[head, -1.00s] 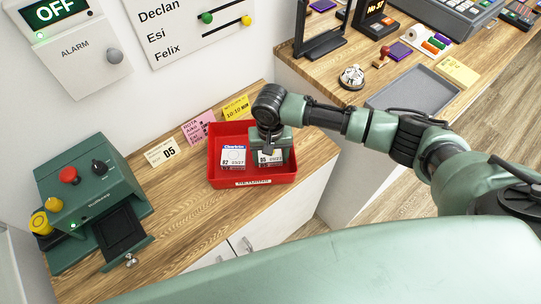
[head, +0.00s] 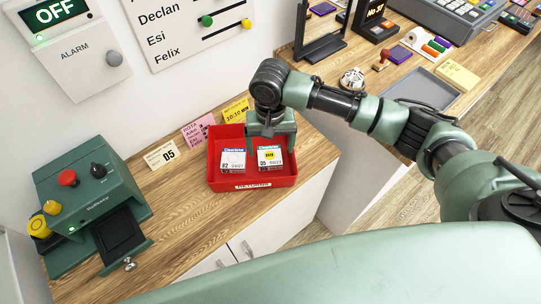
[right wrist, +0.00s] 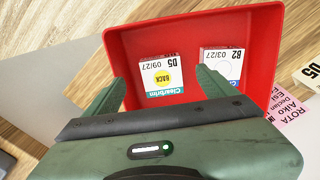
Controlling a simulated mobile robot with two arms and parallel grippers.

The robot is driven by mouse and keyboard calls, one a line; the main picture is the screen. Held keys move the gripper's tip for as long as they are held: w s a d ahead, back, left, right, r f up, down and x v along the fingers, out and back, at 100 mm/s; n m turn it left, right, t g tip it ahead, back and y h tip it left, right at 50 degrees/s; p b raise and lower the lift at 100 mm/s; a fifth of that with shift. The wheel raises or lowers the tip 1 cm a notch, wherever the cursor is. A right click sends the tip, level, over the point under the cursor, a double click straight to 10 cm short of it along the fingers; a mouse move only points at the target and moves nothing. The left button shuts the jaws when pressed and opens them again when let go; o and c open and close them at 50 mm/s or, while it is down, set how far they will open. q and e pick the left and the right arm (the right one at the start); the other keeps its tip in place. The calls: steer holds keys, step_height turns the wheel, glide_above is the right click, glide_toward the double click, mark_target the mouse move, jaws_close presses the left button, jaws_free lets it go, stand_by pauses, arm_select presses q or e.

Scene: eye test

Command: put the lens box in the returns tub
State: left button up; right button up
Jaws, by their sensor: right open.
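The red returns tub (head: 215,172) stands on the wooden counter; it also shows in the right wrist view (right wrist: 262,25). Two white lens boxes lie in it. The right-hand one in the head view, a D5 lens box (head: 270,157) with a yellow mark, also shows in the right wrist view (right wrist: 161,76). The other, a B2 lens box (head: 232,160), lies to its left, apart from it; in the wrist view (right wrist: 222,65) it is on the right. My right gripper (head: 271,137) is open and empty just above and behind the D5 box. My left gripper is out of view.
Cards (head: 198,128) stand behind the tub. A green machine (head: 95,190) with knobs and an open black drawer stands at the left. A higher counter at the right holds a grey tray (head: 425,90), a bell (head: 352,79) and stamps. Bare counter lies left of the tub.

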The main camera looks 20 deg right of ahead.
steer(key=shift+r, duration=2.3)
steer(key=shift+s+f, duration=0.1)
